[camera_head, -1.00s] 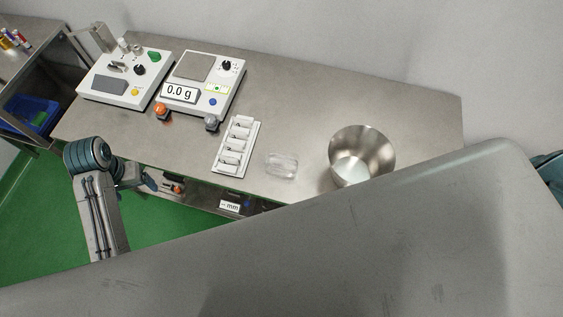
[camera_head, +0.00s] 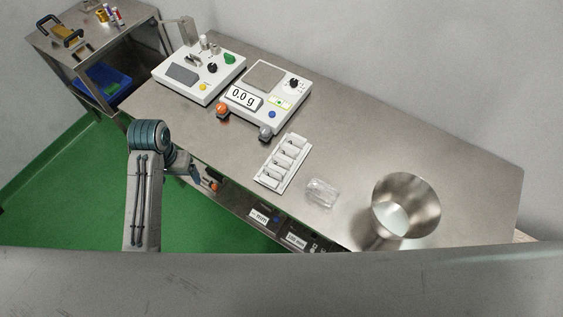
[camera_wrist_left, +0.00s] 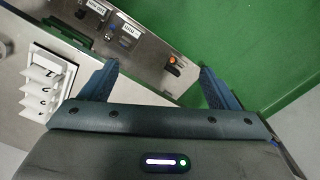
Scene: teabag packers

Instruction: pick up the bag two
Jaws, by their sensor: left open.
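A white rack (camera_head: 283,163) stands on the steel bench and holds several small white bags (camera_head: 287,152) in a row. Their labels are too small to read in the head view, so I cannot tell which is bag two. The rack also shows at the left edge of the left wrist view (camera_wrist_left: 40,90), with dark marks on the bags. My left gripper (camera_wrist_left: 158,78) is open and empty, off to the right of the rack in that view, over the bench's front edge and the green floor. My right gripper is not in view.
A clear plastic container (camera_head: 321,192) and a steel bowl (camera_head: 405,212) stand right of the rack. A scale reading 0.0 g (camera_head: 264,95) and a sealing machine (camera_head: 199,74) stand behind it. Labelled drawers (camera_head: 262,217) are under the bench. A side table (camera_head: 97,45) is at upper left.

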